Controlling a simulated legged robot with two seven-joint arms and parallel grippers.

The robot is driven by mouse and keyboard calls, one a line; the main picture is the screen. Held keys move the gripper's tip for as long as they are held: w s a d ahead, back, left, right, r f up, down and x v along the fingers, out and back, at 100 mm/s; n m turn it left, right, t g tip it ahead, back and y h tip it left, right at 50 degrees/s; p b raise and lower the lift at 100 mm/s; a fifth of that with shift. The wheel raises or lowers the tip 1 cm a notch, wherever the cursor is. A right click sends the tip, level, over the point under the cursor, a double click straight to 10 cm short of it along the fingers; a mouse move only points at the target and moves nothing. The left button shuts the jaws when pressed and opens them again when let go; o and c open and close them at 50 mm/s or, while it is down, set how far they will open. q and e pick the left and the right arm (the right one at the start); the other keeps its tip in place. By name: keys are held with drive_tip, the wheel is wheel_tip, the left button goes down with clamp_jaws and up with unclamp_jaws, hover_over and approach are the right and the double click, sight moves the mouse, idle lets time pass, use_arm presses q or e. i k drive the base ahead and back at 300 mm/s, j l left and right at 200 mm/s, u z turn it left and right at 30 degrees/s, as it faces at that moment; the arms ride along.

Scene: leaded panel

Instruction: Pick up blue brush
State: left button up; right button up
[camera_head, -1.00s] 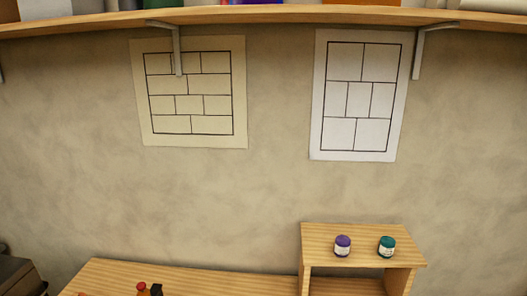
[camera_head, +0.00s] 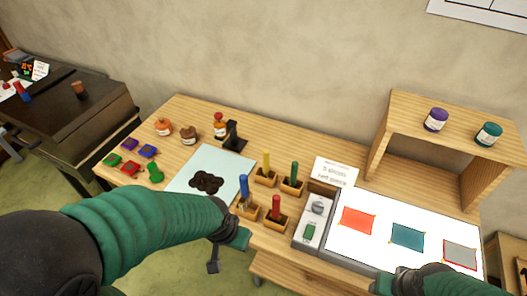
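The blue brush (camera_head: 244,187) stands upright in a small wooden holder (camera_head: 247,211) on the table, at the front left of a group of brushes. Yellow (camera_head: 266,163), green (camera_head: 293,174) and red (camera_head: 276,207) brushes stand in holders beside it. My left gripper (camera_head: 225,252) is in front of and below the blue brush in the picture, apart from it; its finger opening is unclear. My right gripper (camera_head: 382,285) is at the bottom edge, in front of the light panel, and its fingers are mostly hidden.
A lit white panel (camera_head: 350,249) with coloured glass pieces lies right of the brushes. A pale blue sheet (camera_head: 211,160) with a dark shape lies to the left. Bottles (camera_head: 219,130), small coloured blocks (camera_head: 130,168) and a wooden shelf (camera_head: 408,112) with two jars stand around.

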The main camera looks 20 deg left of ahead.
sight(246, 199)
drive_tip(key=j+z, duration=0.15)
drive_tip(key=j, duration=1.1)
